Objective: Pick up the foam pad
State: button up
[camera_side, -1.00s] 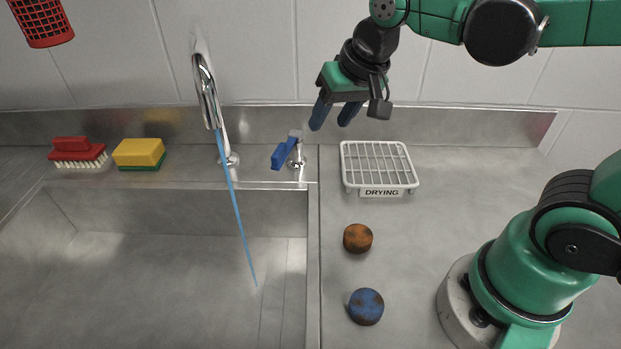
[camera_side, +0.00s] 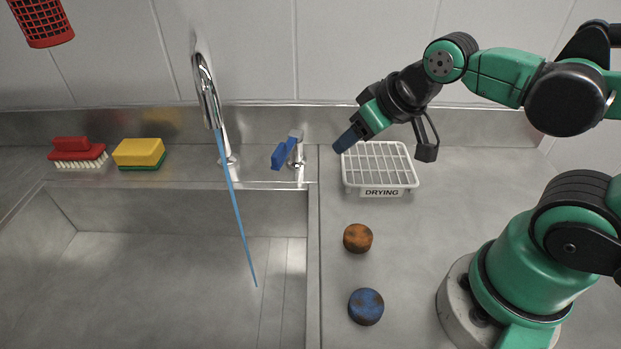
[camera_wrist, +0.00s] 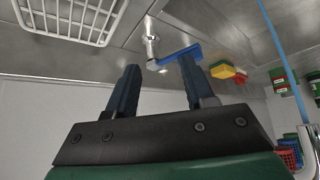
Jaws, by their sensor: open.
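A yellow block with a green underside (camera_side: 139,153), which looks like a foam pad, lies on the ledge behind the sink at the left. It also shows small in the wrist view (camera_wrist: 221,69). My gripper (camera_side: 346,141) is open and empty, far to its right, and overlaps the rear left corner of the drying rack in the side view. In the wrist view my two dark blue fingers (camera_wrist: 158,68) stand apart with nothing between them. An orange-brown disc (camera_side: 357,238) and a blue disc (camera_side: 366,307) lie on the counter; their material is unclear.
A white wire rack (camera_side: 380,187) labelled DRYING stands on the counter. A tap (camera_side: 208,95) runs a thin blue stream into the sink (camera_side: 120,285). A blue-handled valve (camera_side: 284,153) stands left of my gripper. A red brush (camera_side: 77,152) sits beside the yellow block.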

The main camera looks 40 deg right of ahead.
jog(key=o, duration=0.7)
jog(key=n+g, duration=0.7)
jog(key=n, duration=0.4)
send_over(359, 234)
jog(key=f, duration=0.7)
jog(key=shift+w+d, duration=0.1)
jog(key=shift+w, duration=0.25)
jog(key=shift+s+f+n, duration=0.35)
jog(key=shift+n, duration=0.15)
jog(key=shift+f, duration=2.7)
